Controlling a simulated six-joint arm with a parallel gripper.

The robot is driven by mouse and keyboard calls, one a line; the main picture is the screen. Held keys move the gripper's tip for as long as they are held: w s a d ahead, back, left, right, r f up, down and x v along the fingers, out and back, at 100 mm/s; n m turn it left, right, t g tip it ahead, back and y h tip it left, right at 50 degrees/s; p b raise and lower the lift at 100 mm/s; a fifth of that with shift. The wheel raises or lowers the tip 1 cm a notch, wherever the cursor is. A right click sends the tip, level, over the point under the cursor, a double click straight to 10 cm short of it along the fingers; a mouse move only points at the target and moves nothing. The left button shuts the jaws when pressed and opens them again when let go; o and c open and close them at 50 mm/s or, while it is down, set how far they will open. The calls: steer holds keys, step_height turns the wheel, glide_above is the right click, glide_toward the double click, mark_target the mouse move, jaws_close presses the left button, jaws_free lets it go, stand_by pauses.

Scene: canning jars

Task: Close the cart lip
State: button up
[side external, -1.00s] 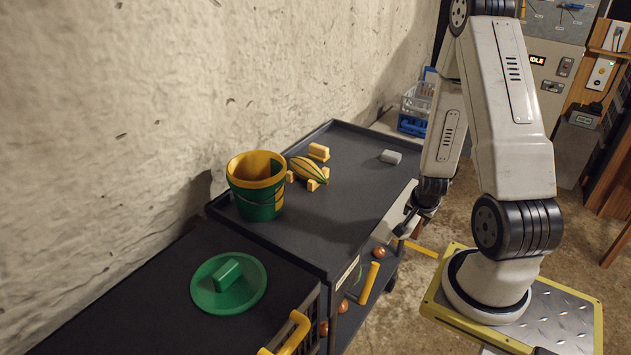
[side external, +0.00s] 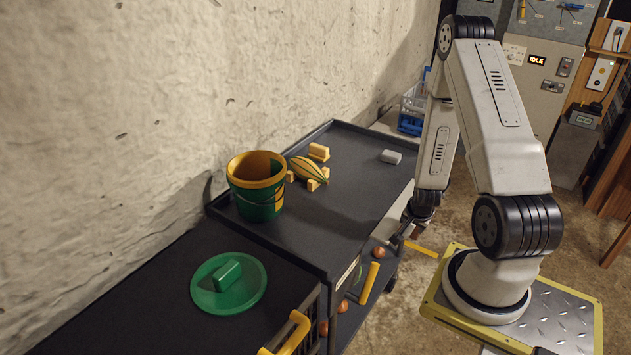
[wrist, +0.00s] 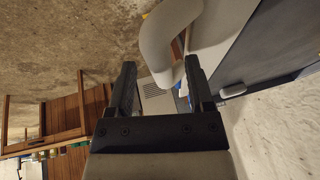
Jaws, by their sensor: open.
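The black cart (side external: 352,222) stands along the wall. A pale grey panel (side external: 398,209), which looks like the cart lip, runs down outside its right edge; its exact angle is hard to tell. In the wrist view the pale panel (wrist: 222,30) borders the dark cart top (wrist: 265,45). My gripper (side external: 402,236) is low beside the cart's right side, near the panel's lower part. It is open and empty, with two dark fingers apart in the wrist view (wrist: 160,68). I cannot tell whether a finger touches the panel.
On the cart are a green-and-yellow bucket (side external: 257,198), a striped gourd-like object (side external: 307,169) with yellow blocks, and a grey block (side external: 391,157). A green lid (side external: 228,284) lies on the nearer dark surface. Yellow handles (side external: 369,283) stick out at the cart's near end.

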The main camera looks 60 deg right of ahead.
jaws_close()
stand_by(1.4)
